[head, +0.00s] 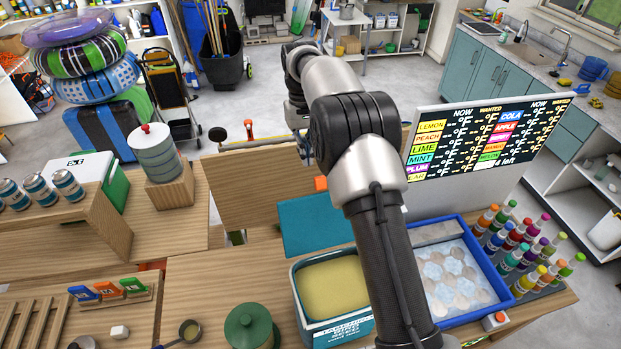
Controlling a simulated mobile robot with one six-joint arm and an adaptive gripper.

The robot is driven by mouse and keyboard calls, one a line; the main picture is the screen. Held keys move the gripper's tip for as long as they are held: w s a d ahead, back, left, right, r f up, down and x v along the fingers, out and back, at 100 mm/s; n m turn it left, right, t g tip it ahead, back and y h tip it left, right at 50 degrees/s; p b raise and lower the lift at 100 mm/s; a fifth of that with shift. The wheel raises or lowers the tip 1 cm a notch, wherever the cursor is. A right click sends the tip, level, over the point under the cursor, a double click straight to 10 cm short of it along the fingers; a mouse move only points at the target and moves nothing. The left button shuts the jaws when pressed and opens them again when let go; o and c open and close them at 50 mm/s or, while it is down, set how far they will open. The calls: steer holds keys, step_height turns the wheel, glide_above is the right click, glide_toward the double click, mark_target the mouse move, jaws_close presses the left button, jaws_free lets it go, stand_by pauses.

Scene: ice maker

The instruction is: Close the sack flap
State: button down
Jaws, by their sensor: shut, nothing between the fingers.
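The sack appears to be the white and teal box-shaped container (309,312) at the front middle, with lettering on its front and tan-yellow contents showing through its open top. A flat teal panel (300,228), which looks like its flap, stands raised behind the opening. An orange piece (320,183) shows at the panel's upper edge. My gripper (305,152) is beyond the panel, near the wooden board, shut and empty. It is small and partly hidden by my arm, which passes over the right side of the sack. I cannot tell whether it touches anything.
A blue-rimmed tray (513,297) of pale ice shapes and several colored bottles (515,258) stand to the right. A green lidded pot (250,328) is close left of the sack. A wooden board (250,190) and a menu screen (480,135) stand behind.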

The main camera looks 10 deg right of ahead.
steer(key=s+f+p, duration=0.2)
steer(key=s+f, duration=0.2)
steer(key=f, duration=0.4)
steer(key=shift+s+d, duration=0.2)
steer(key=shift+s, duration=0.15)
